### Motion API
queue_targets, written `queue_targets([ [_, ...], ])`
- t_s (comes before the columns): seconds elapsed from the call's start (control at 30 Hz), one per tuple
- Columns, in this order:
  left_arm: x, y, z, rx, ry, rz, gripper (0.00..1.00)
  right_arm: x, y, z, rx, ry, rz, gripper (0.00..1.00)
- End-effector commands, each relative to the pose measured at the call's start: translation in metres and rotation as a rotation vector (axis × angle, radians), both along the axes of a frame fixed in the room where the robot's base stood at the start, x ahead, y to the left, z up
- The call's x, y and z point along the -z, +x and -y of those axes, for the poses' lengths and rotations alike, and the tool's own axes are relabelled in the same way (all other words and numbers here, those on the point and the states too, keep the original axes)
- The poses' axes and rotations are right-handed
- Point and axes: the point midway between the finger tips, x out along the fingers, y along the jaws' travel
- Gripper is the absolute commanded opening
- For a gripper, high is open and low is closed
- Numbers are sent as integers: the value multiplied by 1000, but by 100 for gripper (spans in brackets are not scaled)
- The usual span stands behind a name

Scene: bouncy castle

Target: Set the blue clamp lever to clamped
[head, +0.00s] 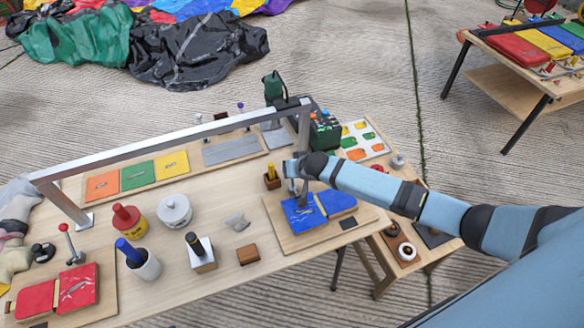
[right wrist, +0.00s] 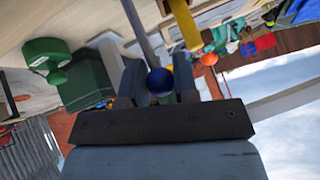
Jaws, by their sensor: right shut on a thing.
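The blue clamp (head: 303,214) sits on a wooden board at the right end of the table, with blue pads on both sides. Its grey lever (head: 305,193) stands roughly upright, partly hidden by my right gripper (head: 291,172). In the right wrist view, the lever's blue ball knob (right wrist: 159,82) is between the two fingers of my right gripper (right wrist: 159,88), which is shut on it. The lever's grey rod (right wrist: 140,32) runs away from the knob. My left gripper is in neither view.
A metal frame (head: 170,140) spans the table behind the clamp. A short yellow-topped post (head: 271,177) stands close left of my right gripper. A red clamp (head: 72,287) is at the far left. A brown block (head: 248,255) lies left of the blue clamp's board.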

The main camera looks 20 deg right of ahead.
Motion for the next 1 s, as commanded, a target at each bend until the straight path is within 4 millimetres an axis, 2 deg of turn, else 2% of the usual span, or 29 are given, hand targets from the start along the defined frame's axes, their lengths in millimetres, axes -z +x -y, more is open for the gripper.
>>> queue_targets([
  [0.67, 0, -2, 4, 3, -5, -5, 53, -1, -2, 0, 1, -3, 62, 0],
  [0.7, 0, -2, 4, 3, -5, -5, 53, -1, -2, 0, 1, -3, 62, 35],
  [0.73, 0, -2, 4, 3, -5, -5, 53, -1, -2, 0, 1, -3, 62, 38],
  [1.0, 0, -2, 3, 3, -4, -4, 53, -1, -3, 0, 0, -3, 60, 38],
])
